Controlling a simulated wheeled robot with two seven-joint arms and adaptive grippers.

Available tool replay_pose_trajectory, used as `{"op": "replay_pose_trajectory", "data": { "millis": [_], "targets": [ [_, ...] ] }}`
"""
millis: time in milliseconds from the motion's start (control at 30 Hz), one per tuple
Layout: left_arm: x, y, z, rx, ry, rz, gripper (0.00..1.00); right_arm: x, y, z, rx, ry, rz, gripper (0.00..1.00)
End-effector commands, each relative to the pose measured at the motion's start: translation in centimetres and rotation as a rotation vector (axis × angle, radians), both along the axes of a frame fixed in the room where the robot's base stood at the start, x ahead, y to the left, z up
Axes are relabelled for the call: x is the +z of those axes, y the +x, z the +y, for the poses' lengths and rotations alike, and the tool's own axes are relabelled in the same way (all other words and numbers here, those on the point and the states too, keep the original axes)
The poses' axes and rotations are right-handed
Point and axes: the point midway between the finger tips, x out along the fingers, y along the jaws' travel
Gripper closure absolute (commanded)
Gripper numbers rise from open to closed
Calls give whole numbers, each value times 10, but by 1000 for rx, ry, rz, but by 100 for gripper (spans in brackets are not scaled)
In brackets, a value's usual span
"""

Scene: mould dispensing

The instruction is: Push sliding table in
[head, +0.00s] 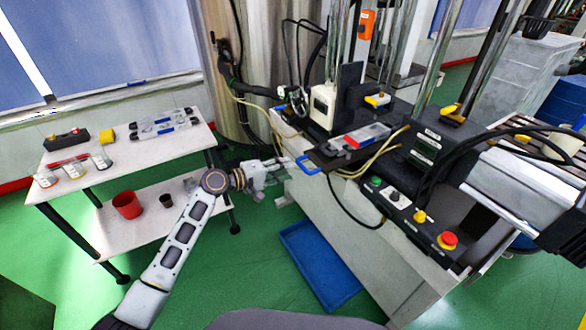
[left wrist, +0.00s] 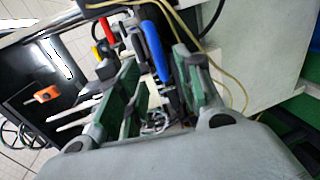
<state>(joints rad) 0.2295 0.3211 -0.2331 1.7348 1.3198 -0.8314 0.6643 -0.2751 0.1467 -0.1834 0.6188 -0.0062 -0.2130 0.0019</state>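The sliding table (head: 326,158) is a dark plate sticking out from the front of the black press, with a blue handle (head: 307,166) at its near left end. A grey metal mould with a red part (head: 366,134) lies on it. My left gripper (head: 284,164) is just left of the handle, at about its height. In the left wrist view its two green-padded fingers (left wrist: 158,80) are spread apart, and the blue handle (left wrist: 154,46) shows beyond and between their tips. I cannot tell whether they touch it. My right gripper is not in view.
A white two-tier table (head: 130,160) at the left holds moulds, cans and a red cup (head: 127,205). A blue tray (head: 318,264) lies on the green floor below the handle. A control panel with a red button (head: 447,239) is at the right. Yellow cables hang beside the plate.

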Motion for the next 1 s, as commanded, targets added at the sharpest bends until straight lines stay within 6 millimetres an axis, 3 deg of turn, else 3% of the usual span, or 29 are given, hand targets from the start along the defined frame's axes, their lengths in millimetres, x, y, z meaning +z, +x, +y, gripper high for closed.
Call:
{"op": "replay_pose_trajectory", "data": {
  "millis": [400,1000],
  "targets": [
    [9,-26,36,0,1,1,65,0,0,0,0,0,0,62],
    [11,-29,38,0,0,4,65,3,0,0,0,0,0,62]
  ]
}}
